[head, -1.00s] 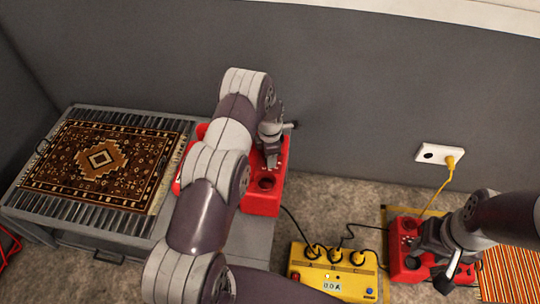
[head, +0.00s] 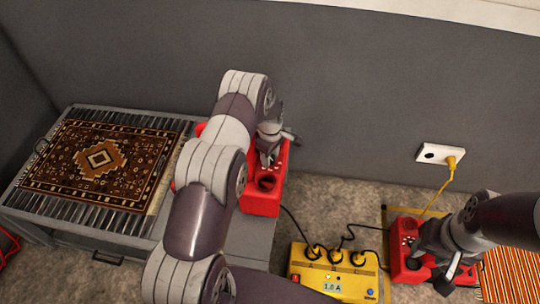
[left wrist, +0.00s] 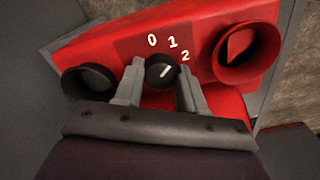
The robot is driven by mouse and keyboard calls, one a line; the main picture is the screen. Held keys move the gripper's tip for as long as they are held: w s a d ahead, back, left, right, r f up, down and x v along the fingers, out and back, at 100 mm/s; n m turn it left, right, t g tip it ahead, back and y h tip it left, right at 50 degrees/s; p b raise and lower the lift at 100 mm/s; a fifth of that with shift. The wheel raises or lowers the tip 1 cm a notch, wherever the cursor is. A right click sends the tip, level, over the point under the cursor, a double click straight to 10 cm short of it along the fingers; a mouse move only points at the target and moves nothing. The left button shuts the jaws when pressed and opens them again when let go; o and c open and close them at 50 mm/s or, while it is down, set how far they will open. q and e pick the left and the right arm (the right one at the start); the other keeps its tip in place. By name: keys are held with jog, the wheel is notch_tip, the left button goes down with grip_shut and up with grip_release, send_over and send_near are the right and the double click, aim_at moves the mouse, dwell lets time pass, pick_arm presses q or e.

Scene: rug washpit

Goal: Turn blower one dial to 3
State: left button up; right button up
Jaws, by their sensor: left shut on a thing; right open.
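The red blower (head: 262,200) on the grey stand at centre is blower one, as far as I can tell. Its black dial (left wrist: 160,70) shows in the left wrist view, with printed numbers 0, 1 and 2 above it. Its white mark points up and right, roughly between 1 and 2. No 3 is visible; a finger may cover it. My left gripper (head: 268,150) is shut on the dial, a finger on each side (left wrist: 159,90). My right gripper (head: 445,272) is open at a second red blower (head: 405,228) at the right.
A yellow power box (head: 305,262) on the floor reads 1.0 A and has several black plugs. A yellow cord runs to a white wall socket (head: 430,153). A patterned rug (head: 75,165) lies on the slatted stand; a striped orange rug (head: 510,275) is at far right.

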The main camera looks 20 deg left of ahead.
pick_arm(q)
jog(key=m, duration=0.3)
jog(key=shift+m, duration=0.4)
jog(key=m, duration=0.3)
jog(key=shift+m, duration=0.3)
jog(key=m, duration=0.3)
jog(key=shift+m+b, duration=0.3)
jog(key=shift+m, duration=1.6)
jog(key=o, duration=1.1)
jog(key=shift+c, duration=0.2)
